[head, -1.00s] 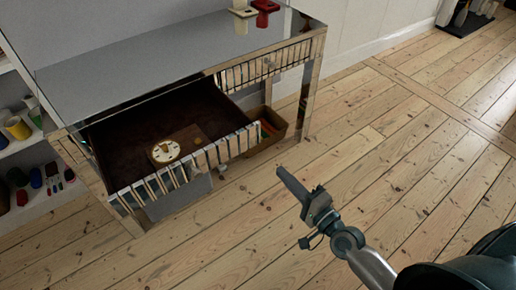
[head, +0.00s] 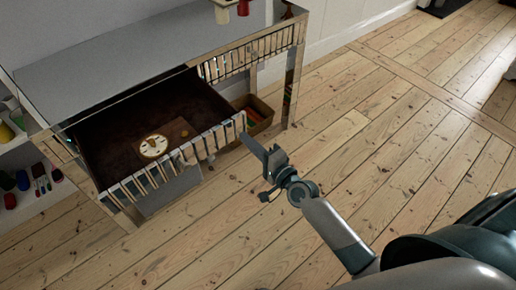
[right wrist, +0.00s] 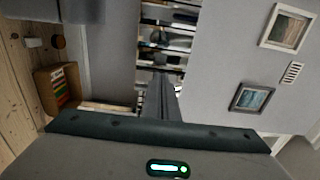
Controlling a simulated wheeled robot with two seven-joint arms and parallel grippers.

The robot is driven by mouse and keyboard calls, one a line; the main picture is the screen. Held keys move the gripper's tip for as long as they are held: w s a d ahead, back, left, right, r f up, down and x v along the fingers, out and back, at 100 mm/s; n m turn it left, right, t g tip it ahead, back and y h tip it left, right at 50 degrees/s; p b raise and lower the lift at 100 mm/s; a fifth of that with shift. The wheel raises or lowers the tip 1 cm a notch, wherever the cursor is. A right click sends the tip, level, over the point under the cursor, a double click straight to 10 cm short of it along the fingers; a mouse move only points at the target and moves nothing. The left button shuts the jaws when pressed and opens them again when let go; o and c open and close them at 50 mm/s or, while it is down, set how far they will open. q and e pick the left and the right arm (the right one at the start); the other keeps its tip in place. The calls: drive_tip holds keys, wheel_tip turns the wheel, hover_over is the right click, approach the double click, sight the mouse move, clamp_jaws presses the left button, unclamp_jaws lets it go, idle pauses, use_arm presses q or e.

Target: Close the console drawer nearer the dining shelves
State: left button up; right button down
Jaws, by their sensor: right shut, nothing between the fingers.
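The console (head: 150,50) has a grey top and slatted mirrored fronts. Its drawer (head: 180,162) on the left, beside the white shelves (head: 32,160), is pulled out; a round clock-like disc (head: 153,146) and a flat brown item lie in it. The other drawer (head: 250,58), to the right, looks shut. My right gripper (head: 256,150) is shut and empty, just in front of the right end of the open drawer's front; I cannot tell if it touches. In the right wrist view its fingers (right wrist: 160,98) point toward shelves. My left gripper is not in view.
A brown box (head: 258,118) with colourful contents stands on the floor under the console. Red and cream items (head: 242,8) stand on the console top. The floorboards (head: 370,150) in front and to the right are clear.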

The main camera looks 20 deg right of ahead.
drive_tip(key=shift+w+a, duration=0.2)
drive_tip(key=shift+w, duration=0.4)
drive_tip(key=shift+w+a, duration=0.2)
drive_tip(key=shift+w, duration=0.4)
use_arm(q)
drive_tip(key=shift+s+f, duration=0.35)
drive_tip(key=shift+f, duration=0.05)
